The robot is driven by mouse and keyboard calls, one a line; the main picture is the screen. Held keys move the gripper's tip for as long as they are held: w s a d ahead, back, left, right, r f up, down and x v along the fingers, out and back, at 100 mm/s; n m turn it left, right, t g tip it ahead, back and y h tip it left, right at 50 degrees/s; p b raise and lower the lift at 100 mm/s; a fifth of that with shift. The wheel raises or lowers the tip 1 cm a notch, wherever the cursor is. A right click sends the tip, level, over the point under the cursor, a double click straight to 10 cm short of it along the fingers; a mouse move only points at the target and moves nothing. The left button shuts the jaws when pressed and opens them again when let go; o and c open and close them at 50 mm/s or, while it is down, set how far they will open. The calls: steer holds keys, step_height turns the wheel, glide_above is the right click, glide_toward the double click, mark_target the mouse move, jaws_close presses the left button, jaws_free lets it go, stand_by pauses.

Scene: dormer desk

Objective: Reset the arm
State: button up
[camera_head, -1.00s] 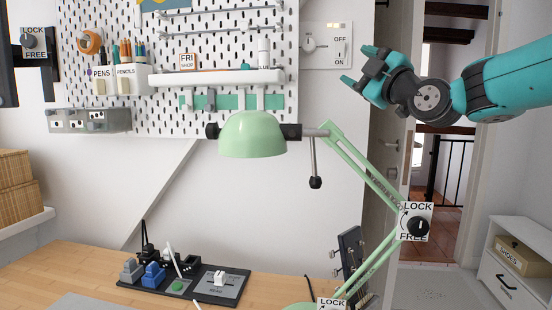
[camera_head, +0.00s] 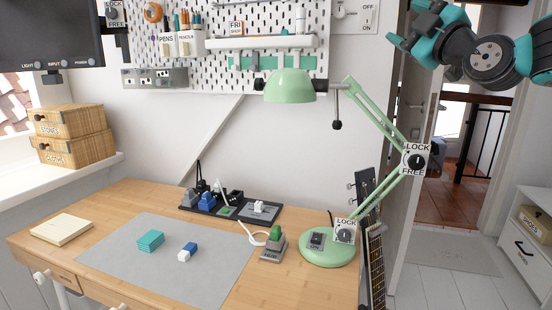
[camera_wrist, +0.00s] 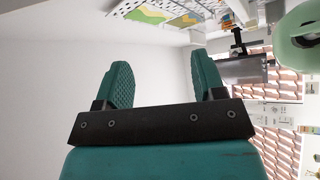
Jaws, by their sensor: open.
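My gripper (camera_head: 408,30) is at the upper right in the head view, raised well above the desk, with teal fingers pointing left toward the pegboard side. In the wrist view my gripper (camera_wrist: 162,84) shows two teal fingers spread apart with nothing between them. The green desk lamp (camera_head: 290,87) is to the left of and below my gripper in the head view, apart from it. The lamp's head also shows at the right edge of the wrist view (camera_wrist: 300,30).
The wooden desk (camera_head: 130,205) carries a grey mat (camera_head: 200,285), a teal box (camera_head: 151,241), a blue-and-white block (camera_head: 188,252) and a black tray (camera_head: 270,217). A pegboard (camera_head: 210,75) with shelves hangs behind. A monitor (camera_head: 45,35) is at upper left. An open doorway is at right.

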steer(key=s+a+f+m+g, duration=0.2)
steer(key=s+a+f+g, duration=0.3)
steer(key=f, duration=0.3)
steer(key=s+a+f+m+g, duration=0.2)
steer(key=s+a+f+g, duration=0.35)
steer(key=f, duration=0.35)
steer(key=s+f+m+g+h, duration=0.25)
steer(key=s+f+g, duration=0.25)
steer(key=s+f, duration=0.45)
steer(key=s+f+m+g+h, duration=0.1)
steer(key=s+f+m+g, duration=0.35)
steer(key=s, duration=0.85)
step_height(320, 180, up, 12)
steer(key=s+g+p, duration=0.1)
steer(key=p, duration=1.2)
steer(key=shift+s+d+n+h+p, duration=0.15)
steer(key=shift+s+n+h+p, duration=0.1)
steer(key=shift+n+h+p, duration=0.15)
